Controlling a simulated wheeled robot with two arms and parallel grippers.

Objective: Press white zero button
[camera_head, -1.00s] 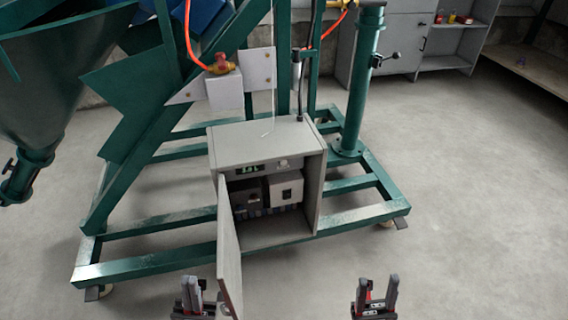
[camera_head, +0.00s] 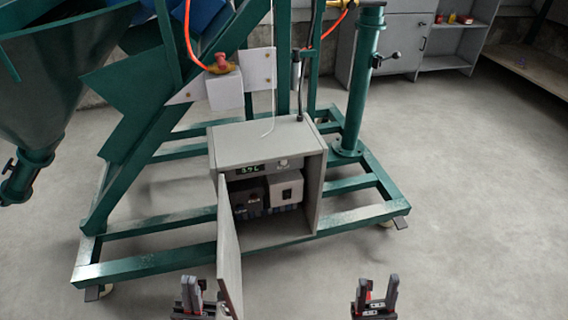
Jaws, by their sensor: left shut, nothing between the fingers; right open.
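A grey control box (camera_head: 262,145) stands on the green frame, with its front door (camera_head: 229,250) swung open. Its front strip has a small lit green display (camera_head: 250,169) and a small pale round knob or button (camera_head: 283,163). Which of the small controls is the white zero button is too small to tell. My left gripper (camera_head: 191,292) is shut and empty at the bottom edge, left of the open door and well apart from the panel. My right gripper (camera_head: 375,290) is open and empty at the bottom, right of the box.
The green steel frame (camera_head: 150,270) surrounds the box. The open door juts forward between my grippers. A green hopper (camera_head: 50,90) is at the upper left, and a grey cabinet (camera_head: 395,45) stands at the back. The floor at the right is clear.

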